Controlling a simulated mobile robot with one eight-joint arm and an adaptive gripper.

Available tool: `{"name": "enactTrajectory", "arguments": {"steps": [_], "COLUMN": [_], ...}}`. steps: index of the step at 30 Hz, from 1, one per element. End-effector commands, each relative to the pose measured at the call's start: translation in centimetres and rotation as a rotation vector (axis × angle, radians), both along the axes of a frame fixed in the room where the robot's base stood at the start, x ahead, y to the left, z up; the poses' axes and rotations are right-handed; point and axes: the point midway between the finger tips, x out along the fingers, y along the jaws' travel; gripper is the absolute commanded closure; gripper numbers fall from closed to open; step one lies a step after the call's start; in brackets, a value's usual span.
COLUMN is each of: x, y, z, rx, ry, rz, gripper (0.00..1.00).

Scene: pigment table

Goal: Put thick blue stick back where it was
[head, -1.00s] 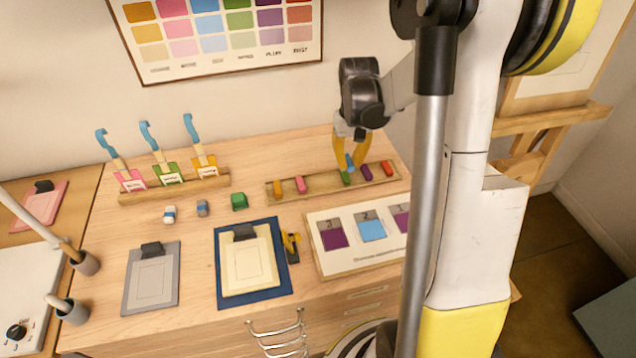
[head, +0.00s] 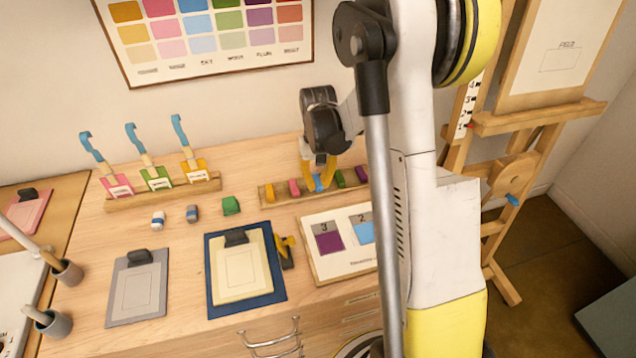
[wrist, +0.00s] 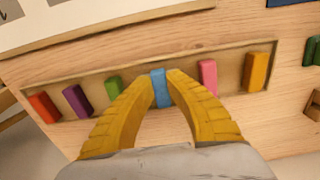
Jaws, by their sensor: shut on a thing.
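The blue stick (head: 318,184) is between the yellow fingertips of my gripper (head: 318,178), over the wooden stick tray (head: 264,204). In the wrist view my gripper (wrist: 161,80) is shut on the blue stick (wrist: 161,90), which lines up with the gap between the green stick (wrist: 114,85) and the pink stick (wrist: 208,76). The purple stick (wrist: 77,100), the red-orange stick (wrist: 44,107) and the yellow-orange stick (wrist: 256,71) lie in the tray. I cannot tell whether the blue stick touches the tray floor; the fingers hide part of it.
A sample board (head: 310,268) with colour squares lies in front of the tray. A green block (head: 231,206) and two small blocks lie to its left, by a rack (head: 140,197) of blue-handled tools. A blue-backed clipboard (head: 213,300) is at front centre. My arm hides the tray's right end.

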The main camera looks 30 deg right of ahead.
Motion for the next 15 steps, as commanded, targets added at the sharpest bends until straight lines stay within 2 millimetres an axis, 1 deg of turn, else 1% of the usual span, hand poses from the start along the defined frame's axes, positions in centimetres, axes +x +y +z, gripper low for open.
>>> {"name": "enactTrajectory", "arguments": {"steps": [2, 3, 4, 5, 15], "x": [0.00, 0.00, 0.00, 0.00, 0.00], "y": [-0.01, 0.00, 0.00, -0.01, -0.01], "z": [-0.37, -0.42, -0.34, -0.31, 0.00], "rx": [0.000, 0.000, 0.000, 0.000, 0.000], "ry": [0.000, 0.000, 0.000, 0.000, 0.000], "rz": [0.000, 0.000, 0.000, 0.000, 0.000], "gripper": [1.00, 0.82, 0.73, 0.67, 0.67]}}
